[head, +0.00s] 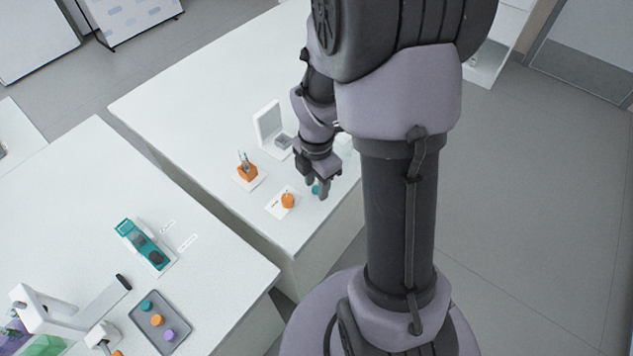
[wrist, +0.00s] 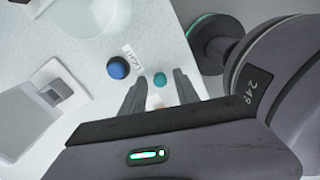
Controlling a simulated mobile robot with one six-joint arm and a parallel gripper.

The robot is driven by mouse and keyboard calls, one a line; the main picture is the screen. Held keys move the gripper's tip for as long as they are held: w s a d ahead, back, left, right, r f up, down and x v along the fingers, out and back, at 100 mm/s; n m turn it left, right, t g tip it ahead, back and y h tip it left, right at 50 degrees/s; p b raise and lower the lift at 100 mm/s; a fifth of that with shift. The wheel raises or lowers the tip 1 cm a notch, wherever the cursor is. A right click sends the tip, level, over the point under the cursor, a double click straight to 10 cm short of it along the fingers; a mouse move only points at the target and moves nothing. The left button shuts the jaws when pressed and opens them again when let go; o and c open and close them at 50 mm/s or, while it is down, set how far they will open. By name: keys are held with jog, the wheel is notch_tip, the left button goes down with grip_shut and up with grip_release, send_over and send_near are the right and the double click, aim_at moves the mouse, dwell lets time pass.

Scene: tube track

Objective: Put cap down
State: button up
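A small teal cap (wrist: 160,79) shows between the fingers of my gripper (wrist: 160,92) in the wrist view, with a visible gap on each side. In the head view the teal cap (head: 315,189) sits at the white table top near its front right edge, partly covered by my gripper (head: 317,190). My gripper is open and points down over it. Whether the cap rests flat on the table is too small to tell.
A blue round piece (wrist: 118,68) and a printed label (wrist: 132,57) lie left of the cap. An orange piece on a white plate (head: 275,209), an orange holder (head: 247,172) and an open white case (head: 267,122) stand nearby. A grey tray (head: 176,342) holds coloured caps.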

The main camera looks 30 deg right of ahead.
notch_tip(320, 180, up, 16)
jog(key=a+m+p, duration=0.2)
jog(key=m+p, duration=0.1)
jog(key=p, duration=0.2)
jog(key=s+a+r+m+t+y, duration=0.1)
jog(key=s+a+r+m+t, duration=0.2)
jog(key=m, duration=0.7)
jog(key=s+a+r+m+t+y, duration=0.1)
jog(key=s+a+r+m+t, duration=0.1)
jog(key=s+a+r+m, duration=0.6)
jog(key=shift+s+a+m+t, duration=0.15)
jog(key=shift+a+m+t, duration=0.25)
jog(key=shift+a+m, duration=0.7)
jog(key=shift+d, duration=0.2)
jog(key=shift+f+b, duration=2.8)
